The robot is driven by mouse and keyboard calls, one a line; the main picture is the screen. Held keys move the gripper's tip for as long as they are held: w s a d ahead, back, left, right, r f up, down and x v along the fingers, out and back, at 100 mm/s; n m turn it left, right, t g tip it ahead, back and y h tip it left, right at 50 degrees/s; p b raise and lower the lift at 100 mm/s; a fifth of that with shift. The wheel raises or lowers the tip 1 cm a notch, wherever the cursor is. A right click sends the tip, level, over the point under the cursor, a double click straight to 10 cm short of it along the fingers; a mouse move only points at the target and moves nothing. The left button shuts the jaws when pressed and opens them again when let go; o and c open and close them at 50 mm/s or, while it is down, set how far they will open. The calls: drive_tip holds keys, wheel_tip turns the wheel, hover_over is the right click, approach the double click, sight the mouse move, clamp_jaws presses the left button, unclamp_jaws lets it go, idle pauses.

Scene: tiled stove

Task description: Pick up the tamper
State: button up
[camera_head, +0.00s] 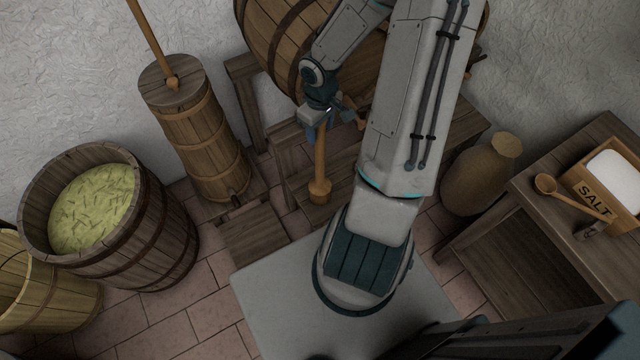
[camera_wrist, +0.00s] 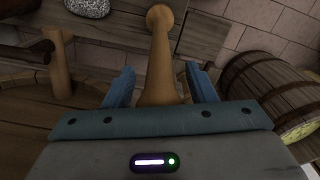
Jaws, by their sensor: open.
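The tamper (camera_head: 320,165) is a light wooden shaft with a thicker round end, seen below the big barrel by the wooden bench. In the wrist view the tamper (camera_wrist: 161,60) runs from the palm side to its round end at the top. My gripper (camera_head: 311,132) is at the other end of the tamper. In the wrist view my gripper (camera_wrist: 160,85) is open, with one blue finger on each side of the shaft. Gaps show between the fingers and the wood. The end nearest the palm is hidden by the gripper body.
A large barrel (camera_head: 275,45) lies behind my gripper, with a wooden peg (camera_wrist: 57,65) close by on the left in the wrist view. A churn (camera_head: 200,140) and an open tub (camera_head: 150,235) stand left. A jug (camera_head: 475,178) and salt table (camera_head: 560,215) stand right.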

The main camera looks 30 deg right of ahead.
clamp_jaws()
drive_tip(key=shift+r, duration=0.1)
drive_tip(key=shift+r, duration=0.1)
